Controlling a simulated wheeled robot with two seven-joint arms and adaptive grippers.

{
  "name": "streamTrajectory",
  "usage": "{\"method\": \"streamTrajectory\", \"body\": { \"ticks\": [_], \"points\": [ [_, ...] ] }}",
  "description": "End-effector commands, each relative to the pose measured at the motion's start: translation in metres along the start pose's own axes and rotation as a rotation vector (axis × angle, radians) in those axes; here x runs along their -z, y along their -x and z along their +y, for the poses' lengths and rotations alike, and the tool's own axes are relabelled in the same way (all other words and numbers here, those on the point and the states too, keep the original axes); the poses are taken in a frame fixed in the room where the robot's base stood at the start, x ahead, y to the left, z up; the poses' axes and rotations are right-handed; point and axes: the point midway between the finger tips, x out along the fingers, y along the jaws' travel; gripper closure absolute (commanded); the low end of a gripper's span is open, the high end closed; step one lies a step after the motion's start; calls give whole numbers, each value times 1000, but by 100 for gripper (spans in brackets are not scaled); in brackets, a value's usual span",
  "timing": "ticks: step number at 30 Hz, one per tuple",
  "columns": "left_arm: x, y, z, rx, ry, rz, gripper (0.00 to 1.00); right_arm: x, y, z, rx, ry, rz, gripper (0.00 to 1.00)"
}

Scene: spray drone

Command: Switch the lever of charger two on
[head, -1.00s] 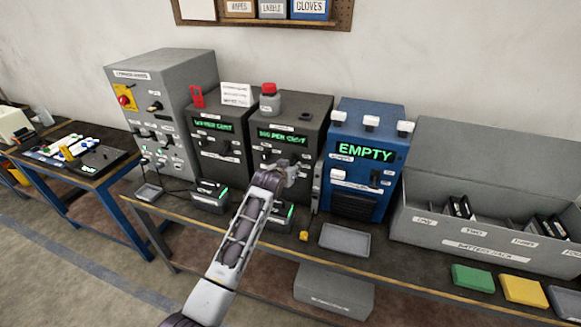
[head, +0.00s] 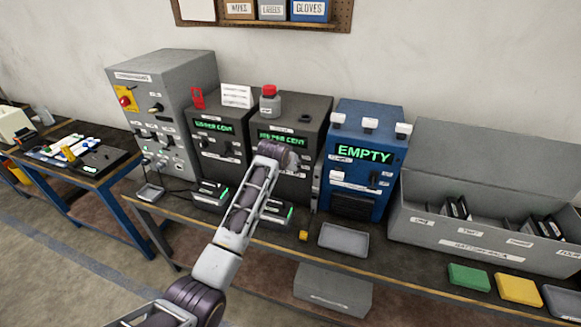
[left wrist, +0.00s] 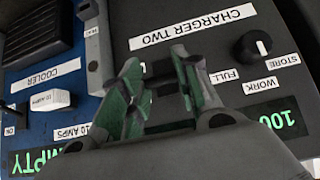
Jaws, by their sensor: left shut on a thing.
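Charger two (head: 312,108) is the dark grey box left of the blue cooler. Its upright panel fills much of the left wrist view (left wrist: 150,22), shown upside down, with a "CHARGER TWO" label, a round knob and a green display. My left gripper (left wrist: 163,90) is at this panel, its green-padded fingers on either side of the dark lever (left wrist: 164,78), between the "10 AMPS" and "FULL" labels. The fingers are shut on the lever, which is mostly hidden; its exact position cannot be told. In the head view my left wrist covers part of the panel. My right gripper is not in view.
The blue cooler (head: 365,130) showing "EMPTY" stands close on the right. Another dark charger (head: 218,150) stands on the left. A red-topped grey container (head: 270,104) is on charger two.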

Motion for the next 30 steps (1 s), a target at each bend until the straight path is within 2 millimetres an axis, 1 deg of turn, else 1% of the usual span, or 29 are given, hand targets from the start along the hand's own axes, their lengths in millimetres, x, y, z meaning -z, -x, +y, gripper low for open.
{"method": "streamTrajectory", "body": {
  "ticks": [1,10,25,26,30],
  "points": [
    [4,1,0,0,0,-12,92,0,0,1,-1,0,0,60],
    [7,2,0,0,0,-81,92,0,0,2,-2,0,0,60],
    [8,3,0,0,0,-92,92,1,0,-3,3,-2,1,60],
    [8,3,0,0,0,-92,64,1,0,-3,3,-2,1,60],
    [7,2,0,0,0,-93,46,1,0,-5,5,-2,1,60]
  ]
}}
